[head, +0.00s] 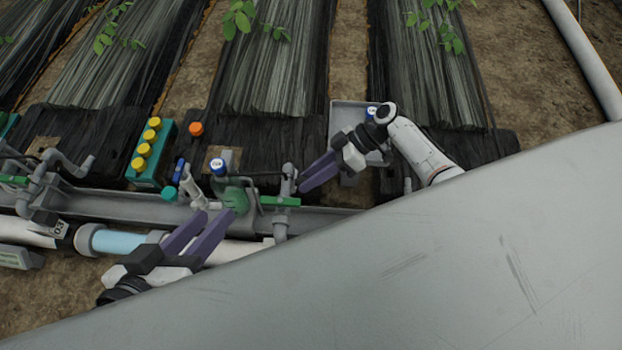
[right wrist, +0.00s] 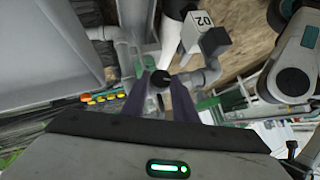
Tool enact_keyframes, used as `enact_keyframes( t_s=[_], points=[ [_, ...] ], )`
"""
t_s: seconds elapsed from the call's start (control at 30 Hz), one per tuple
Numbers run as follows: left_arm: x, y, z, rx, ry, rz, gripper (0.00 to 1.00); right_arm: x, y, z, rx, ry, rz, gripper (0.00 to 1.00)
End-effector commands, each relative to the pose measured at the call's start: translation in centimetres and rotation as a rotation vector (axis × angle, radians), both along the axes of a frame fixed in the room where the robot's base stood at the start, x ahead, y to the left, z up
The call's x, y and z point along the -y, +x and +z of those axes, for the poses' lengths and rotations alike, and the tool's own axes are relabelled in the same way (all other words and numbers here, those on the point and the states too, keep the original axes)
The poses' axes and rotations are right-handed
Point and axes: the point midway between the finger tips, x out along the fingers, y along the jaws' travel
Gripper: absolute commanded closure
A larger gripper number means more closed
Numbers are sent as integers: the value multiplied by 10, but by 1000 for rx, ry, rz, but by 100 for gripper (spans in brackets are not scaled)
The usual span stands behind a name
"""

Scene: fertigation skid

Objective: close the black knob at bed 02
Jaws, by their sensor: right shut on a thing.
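The black knob (right wrist: 160,77) shows in the right wrist view between the two purple fingertips of my right gripper (right wrist: 160,84), which is shut on it. It sits among grey pipe fittings, just below a white block marked 02 (right wrist: 203,20). In the head view my right gripper (head: 302,180) reaches in from the right to a grey upright pipe fitting (head: 288,181); the knob cannot be made out there.
A grey trough (head: 330,217) runs across the front of the planting beds. A large grey surface covers the lower right of the head view.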

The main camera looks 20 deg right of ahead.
Motion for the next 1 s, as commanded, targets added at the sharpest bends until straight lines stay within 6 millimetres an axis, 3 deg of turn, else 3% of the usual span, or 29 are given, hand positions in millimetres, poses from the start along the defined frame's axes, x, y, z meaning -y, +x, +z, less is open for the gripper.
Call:
enact_keyframes(
  t_s=[0.4, 1.0],
  points=[
    [0, -1, 0, 0, -4, -1, 69, 0, 2, -1, -129, 62, -1, 97],
    [0, 0, 0, -1, -1, 1, 69, 0, 2, -2, -179, 87, 1, 97]
  ],
)
